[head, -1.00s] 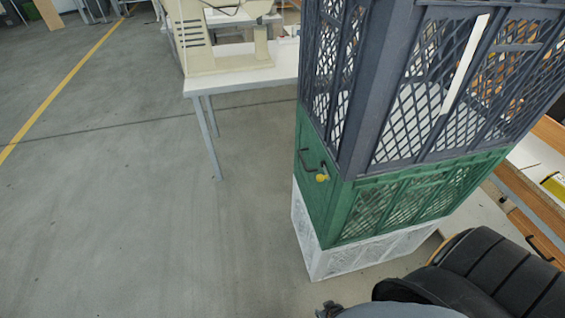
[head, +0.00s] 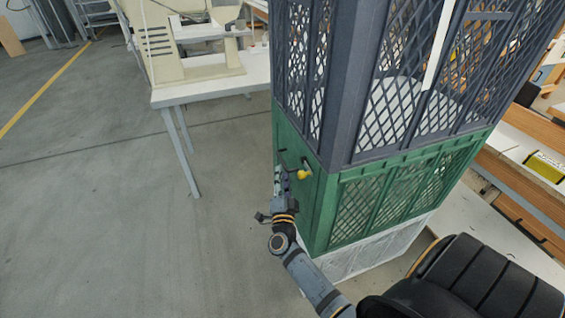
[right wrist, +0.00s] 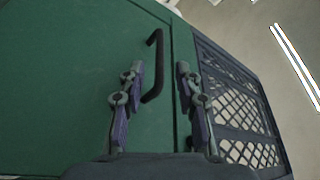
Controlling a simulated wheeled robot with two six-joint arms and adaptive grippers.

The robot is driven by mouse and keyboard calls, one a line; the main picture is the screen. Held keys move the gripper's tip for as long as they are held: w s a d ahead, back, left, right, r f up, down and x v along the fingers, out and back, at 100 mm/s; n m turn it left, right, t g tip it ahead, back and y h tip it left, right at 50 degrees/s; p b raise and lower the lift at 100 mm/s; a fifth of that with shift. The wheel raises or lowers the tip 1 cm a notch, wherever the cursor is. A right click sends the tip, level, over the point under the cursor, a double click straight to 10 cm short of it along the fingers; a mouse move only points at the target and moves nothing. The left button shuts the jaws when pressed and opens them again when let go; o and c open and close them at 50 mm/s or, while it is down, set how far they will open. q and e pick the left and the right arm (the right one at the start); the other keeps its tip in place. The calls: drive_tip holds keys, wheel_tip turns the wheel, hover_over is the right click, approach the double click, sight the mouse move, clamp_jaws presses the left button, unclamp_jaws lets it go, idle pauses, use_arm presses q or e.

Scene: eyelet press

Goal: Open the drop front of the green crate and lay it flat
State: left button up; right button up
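The green crate (head: 385,195) is the middle one of a stack. Its drop front (head: 311,205) is on the left face and stands upright, shut. A dark bar handle (head: 284,162) and a yellow knob (head: 304,173) sit on it. My right gripper (head: 281,183) is at this face, just below the handle, partly covering the panel. In the right wrist view the gripper (right wrist: 160,68) is open, with the black handle (right wrist: 153,72) showing between its fingers, nearer the left one. I cannot tell whether they touch. The yellow knob is not visible there. My left gripper is out of view.
A dark grey crate (head: 345,110) stands on the green one and a white crate (head: 370,252) is under it. A white table (head: 215,86) with a beige machine is behind at the left. The floor (head: 120,210) left of the stack is clear.

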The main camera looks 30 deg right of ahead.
sight(282, 161)
drive_tip(key=x, duration=0.6)
drive_tip(key=shift+f, duration=0.1)
drive_tip(key=shift+c, duration=0.2)
clamp_jaws()
